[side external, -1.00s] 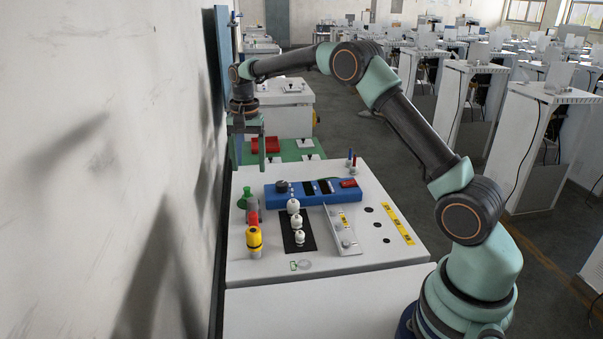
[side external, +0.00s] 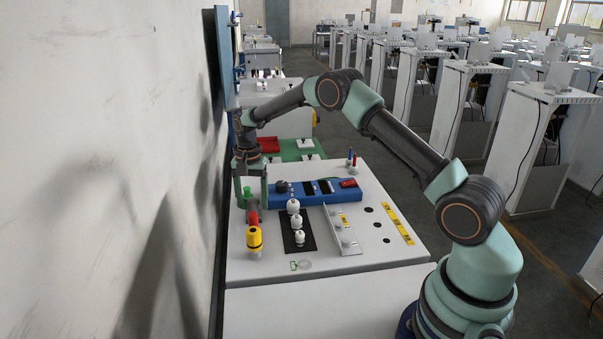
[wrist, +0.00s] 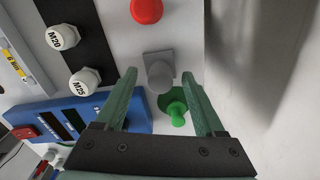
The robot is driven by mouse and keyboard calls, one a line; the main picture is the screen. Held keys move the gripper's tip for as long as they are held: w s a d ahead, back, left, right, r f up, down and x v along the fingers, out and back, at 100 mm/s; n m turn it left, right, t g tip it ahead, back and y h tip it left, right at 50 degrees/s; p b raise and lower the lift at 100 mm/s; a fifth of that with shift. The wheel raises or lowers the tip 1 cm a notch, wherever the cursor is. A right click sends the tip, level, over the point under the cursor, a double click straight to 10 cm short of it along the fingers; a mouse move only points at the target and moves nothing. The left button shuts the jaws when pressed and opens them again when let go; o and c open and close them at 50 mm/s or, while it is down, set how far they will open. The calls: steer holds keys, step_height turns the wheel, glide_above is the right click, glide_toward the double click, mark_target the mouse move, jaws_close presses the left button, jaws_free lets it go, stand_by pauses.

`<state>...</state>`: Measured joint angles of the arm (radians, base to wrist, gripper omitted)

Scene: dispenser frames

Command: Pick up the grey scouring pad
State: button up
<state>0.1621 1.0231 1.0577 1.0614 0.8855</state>
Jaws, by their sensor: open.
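A small grey piece (wrist: 158,64) with a square top and a rounded part beside it shows in the wrist view, at the tips of my gripper. It is the only grey thing there that could be the scouring pad; I cannot tell its material. My gripper (wrist: 158,76) is open, with one green finger on each side of the piece's near part. No contact shows. In the side view the grey piece (side external: 252,213) is partly hidden by my gripper (side external: 252,204), which points down at the left of the white bench top.
A green knob (wrist: 176,112) shows between my fingers. A red piece (wrist: 146,10) and a yellow one (side external: 254,237) stand in line with the grey piece. A blue box (side external: 315,194) and white caps (side external: 298,222) are to the right. The wall (side external: 110,170) is close at left.

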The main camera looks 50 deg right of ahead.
mark_target(252, 199)
step_height(252, 199, down, 2)
steer(key=shift+f, duration=0.1)
steer(key=c, duration=1.1)
step_height(252, 199, up, 20)
